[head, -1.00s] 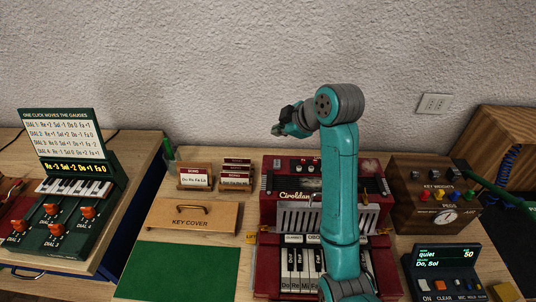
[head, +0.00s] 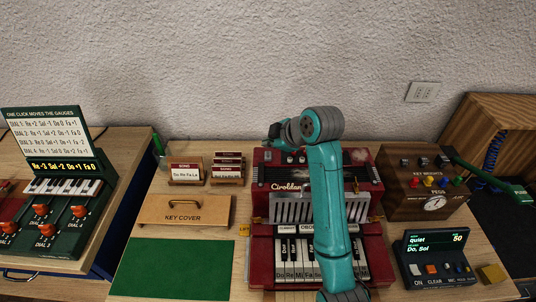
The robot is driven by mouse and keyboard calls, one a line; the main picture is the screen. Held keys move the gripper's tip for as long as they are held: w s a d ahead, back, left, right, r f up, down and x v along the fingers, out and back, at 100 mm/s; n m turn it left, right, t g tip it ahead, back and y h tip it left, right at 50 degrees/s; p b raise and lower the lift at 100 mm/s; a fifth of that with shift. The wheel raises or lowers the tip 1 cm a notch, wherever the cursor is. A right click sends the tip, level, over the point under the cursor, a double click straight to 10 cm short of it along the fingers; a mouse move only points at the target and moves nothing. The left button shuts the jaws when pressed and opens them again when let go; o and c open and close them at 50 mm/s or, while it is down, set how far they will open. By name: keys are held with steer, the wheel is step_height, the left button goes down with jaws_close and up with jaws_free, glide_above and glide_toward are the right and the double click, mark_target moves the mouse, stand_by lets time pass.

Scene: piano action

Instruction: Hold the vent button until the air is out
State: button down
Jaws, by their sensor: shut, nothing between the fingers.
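The red accordion (head: 262,270) labelled "Ciroldan" stands upright on the wooden table, with a grille and piano keys at its front. Small dark knobs and pale round spots sit on its top; I cannot tell which of its parts is the vent button. My gripper (head: 273,131) is shut and empty, small in view, just over the back left of the accordion's top. I cannot tell whether it touches anything there. My teal arm hides the accordion's middle and some of its keys.
The dial box (head: 75,228) stands farther left. At right are the wooden gauge box (head: 402,199) and a display reading "quiet 50" (head: 437,240). A wall stands behind.

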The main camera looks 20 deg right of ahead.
steer(key=shift+f, duration=0.9)
steer(key=shift+f, duration=0.85)
stand_by(1.5)
steer(key=shift+r, duration=0.1)
stand_by(3.7)
steer(key=shift+r, duration=0.8)
